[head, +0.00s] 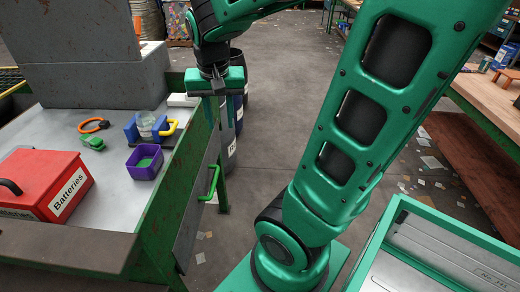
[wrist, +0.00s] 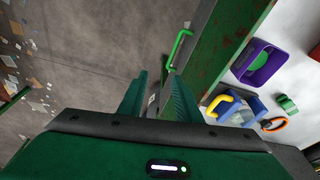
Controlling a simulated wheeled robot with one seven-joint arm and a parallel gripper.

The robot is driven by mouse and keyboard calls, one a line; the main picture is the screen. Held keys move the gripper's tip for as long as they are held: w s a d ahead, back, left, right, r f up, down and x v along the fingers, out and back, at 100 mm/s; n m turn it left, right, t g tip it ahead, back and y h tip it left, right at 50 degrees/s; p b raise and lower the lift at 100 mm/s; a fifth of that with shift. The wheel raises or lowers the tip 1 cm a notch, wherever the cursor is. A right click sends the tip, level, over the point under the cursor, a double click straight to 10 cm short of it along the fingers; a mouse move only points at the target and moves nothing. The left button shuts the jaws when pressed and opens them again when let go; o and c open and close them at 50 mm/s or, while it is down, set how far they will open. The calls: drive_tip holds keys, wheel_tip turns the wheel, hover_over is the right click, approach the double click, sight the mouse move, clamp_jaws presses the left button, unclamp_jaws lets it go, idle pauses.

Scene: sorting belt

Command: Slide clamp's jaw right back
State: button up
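The clamp (head: 158,123) stands on the grey worktop. It has blue blocks on both sides of a clear glass-like piece, and a yellow looped handle (head: 168,128) on its right side. In the wrist view the clamp's blue body (wrist: 257,104) and yellow handle (wrist: 219,101) show to the right of the fingers. My gripper (head: 220,106) hangs just past the worktop's right edge, apart from the clamp. Its two green fingers (wrist: 154,92) are spread with nothing between them. How far the jaw is opened is too small to tell.
A purple bin (head: 144,172) with something green in it stands just in front of the clamp. A red Batteries box (head: 42,184), a green object (head: 92,142) and an orange ring (head: 94,125) are to the left. A green handle (head: 210,183) sticks out from the bench side.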

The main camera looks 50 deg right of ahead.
drive_tip(key=s+f+n+g+y, duration=0.1)
drive_tip(key=s+f+n+g, duration=0.1)
drive_tip(key=s, duration=1.2)
drive_tip(key=shift+s+f+y, duration=0.35)
drive_tip(key=shift+f+y, duration=0.05)
drive_tip(key=shift+f, duration=0.15)
drive_tip(key=shift+w+d, duration=0.1)
drive_tip(key=m+t+h, duration=0.2)
drive_tip(key=m+t, duration=0.2)
approach(172, 128)
drive_tip(key=x, duration=0.8)
drive_tip(key=shift+r, duration=0.1)
clamp_jaws()
